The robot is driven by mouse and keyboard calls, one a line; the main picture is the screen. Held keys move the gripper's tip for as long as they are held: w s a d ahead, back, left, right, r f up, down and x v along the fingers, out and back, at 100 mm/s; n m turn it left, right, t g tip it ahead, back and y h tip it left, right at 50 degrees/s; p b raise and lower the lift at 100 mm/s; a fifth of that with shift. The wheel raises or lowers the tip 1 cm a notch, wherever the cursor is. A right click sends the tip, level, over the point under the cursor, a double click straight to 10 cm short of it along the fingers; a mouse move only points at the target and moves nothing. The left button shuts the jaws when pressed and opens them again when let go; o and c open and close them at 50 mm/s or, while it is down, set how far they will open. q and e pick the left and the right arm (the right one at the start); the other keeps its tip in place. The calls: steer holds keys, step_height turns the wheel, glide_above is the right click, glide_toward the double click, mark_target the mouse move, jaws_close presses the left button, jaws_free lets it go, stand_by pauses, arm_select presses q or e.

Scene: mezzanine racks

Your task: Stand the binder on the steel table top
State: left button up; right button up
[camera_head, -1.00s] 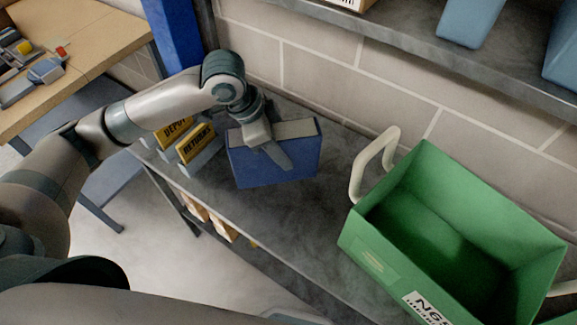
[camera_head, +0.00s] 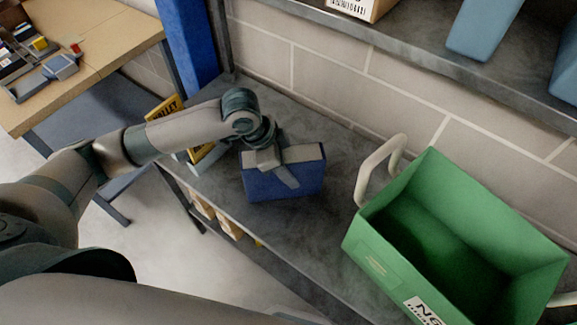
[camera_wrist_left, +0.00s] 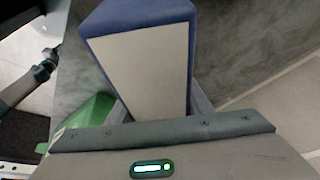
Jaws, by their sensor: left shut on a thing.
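The blue binder (camera_head: 262,186) is upright at the steel table top (camera_head: 330,215), its pale page edges facing up. I cannot tell whether its bottom edge touches the steel. My left gripper (camera_head: 279,170) is shut on the binder from above, one finger lying across its near blue face. In the left wrist view the binder (camera_wrist_left: 137,19) shows its blue cover edge and pale page block between the fingers.
A green crate (camera_head: 385,262) with a pale handle (camera_head: 377,170) stands to the right. A shelf (camera_head: 420,60) overhangs the brick wall side. A wooden table (camera_head: 95,45) is at the far left.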

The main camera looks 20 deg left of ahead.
arm_select(q)
steer(key=shift+f, duration=0.25)
steer(key=o, duration=1.3)
steer(key=shift+o, duration=0.2)
steer(key=shift+r, duration=0.1)
steer(key=b+v, duration=0.1)
steer(key=v, duration=1.1)
steer(key=shift+b, duration=0.4)
